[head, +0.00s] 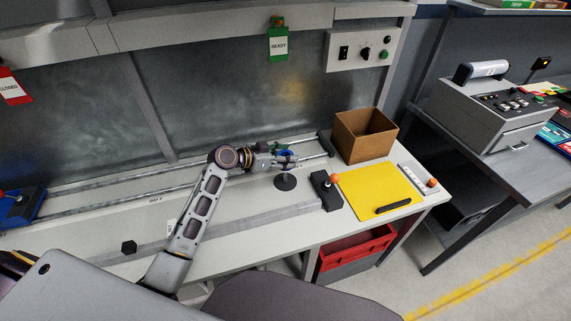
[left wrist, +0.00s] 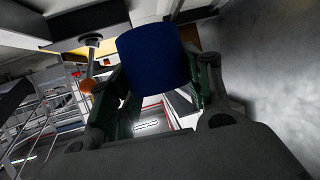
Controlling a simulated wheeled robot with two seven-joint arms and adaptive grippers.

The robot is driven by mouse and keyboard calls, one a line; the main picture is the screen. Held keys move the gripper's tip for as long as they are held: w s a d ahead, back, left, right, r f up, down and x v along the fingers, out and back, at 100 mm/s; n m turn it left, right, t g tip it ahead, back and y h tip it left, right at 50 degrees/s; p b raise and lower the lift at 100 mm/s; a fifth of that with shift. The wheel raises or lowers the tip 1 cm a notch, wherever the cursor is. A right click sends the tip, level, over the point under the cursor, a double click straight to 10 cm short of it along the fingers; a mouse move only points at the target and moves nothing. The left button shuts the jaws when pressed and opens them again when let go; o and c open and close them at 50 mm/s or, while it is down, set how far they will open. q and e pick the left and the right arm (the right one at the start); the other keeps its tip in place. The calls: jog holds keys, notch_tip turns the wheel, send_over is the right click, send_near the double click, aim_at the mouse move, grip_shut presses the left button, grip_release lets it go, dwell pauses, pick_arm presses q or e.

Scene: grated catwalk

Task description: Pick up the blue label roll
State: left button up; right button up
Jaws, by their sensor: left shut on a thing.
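The blue label roll (left wrist: 153,60) shows large in the left wrist view, between the two fingers of my left gripper (left wrist: 160,85). The gripper is shut on it. In the head view my left gripper (head: 284,158) is over the bench near the metal rails, and only a small bit of blue (head: 285,153) shows between its fingers. A dark round disc (head: 286,182) is just below the gripper on the bench. Whether the roll touches anything beneath it I cannot tell. My right gripper is not in view.
An open cardboard box (head: 363,136) stands right of the gripper. A black block with an orange-knobbed lever (head: 327,190) and a yellow mat (head: 382,192) are in front of it. Twin metal rails (head: 120,197) run along the bench. A red crate (head: 356,249) is below the bench.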

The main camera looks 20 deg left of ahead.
pick_arm(q)
jog(key=shift+r, duration=0.55)
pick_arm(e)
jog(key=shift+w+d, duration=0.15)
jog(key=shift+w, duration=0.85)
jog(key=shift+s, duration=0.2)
